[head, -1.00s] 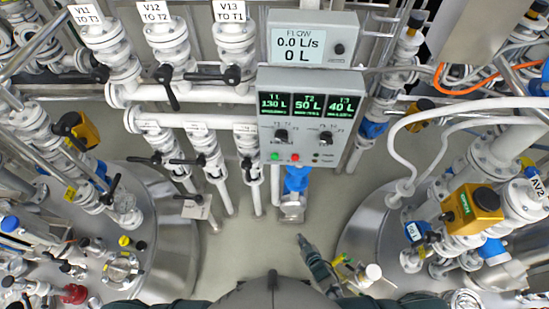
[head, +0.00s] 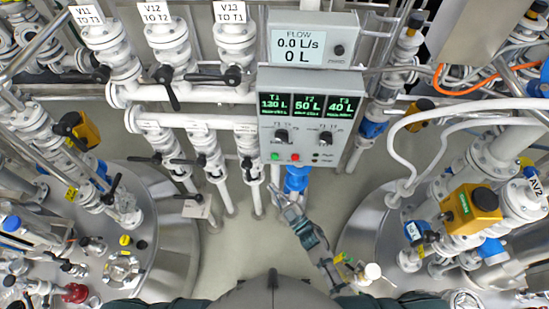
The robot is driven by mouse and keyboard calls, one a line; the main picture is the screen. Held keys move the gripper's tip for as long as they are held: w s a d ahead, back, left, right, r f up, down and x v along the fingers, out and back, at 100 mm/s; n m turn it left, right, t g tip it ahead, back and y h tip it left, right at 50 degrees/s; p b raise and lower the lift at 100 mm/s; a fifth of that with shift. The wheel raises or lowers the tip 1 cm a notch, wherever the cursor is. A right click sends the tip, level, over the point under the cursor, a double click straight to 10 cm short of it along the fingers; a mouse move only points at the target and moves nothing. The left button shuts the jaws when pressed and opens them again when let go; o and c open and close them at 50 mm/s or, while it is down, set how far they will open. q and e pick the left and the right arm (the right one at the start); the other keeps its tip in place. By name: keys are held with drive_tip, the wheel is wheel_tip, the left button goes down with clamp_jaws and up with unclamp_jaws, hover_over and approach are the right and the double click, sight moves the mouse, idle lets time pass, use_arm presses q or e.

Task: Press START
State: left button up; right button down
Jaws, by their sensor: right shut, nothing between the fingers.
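The grey control box (head: 263,105) hangs at the upper middle of the head view. It has three green-lit displays reading 130 L, 50 or 60 L (too small to be sure) and 40 L. Two black knobs sit below them. On its lower edge are a green button (head: 275,157) and a red button (head: 295,157); their labels are too small to read. My right gripper (head: 273,190) is shut and empty, its tip just below the green button in the picture, apart from it as far as I can see. My left gripper is not in view.
A flow meter box (head: 340,62) reading 0.0 L/s and 0 L is above the control box. White pipes with black-handled valves (head: 232,75) stand to the left. Metal tanks (head: 165,235) flank the open floor.

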sight(275, 156)
drive_tip(key=shift+w, duration=0.1)
drive_tip(key=w+b, duration=0.3)
drive_tip(key=w, duration=0.5)
drive_tip(key=shift+w+d, duration=0.35)
idle(1.4)
drive_tip(key=shift+w, duration=0.35)
drive_tip(key=shift+w+d, duration=0.1)
drive_tip(key=shift+w, duration=0.4)
idle(0.6)
idle(0.3)
drive_tip(key=shift+s+p, duration=0.3)
drive_tip(key=shift+s, duration=0.65)
drive_tip(key=shift+s, duration=0.1)
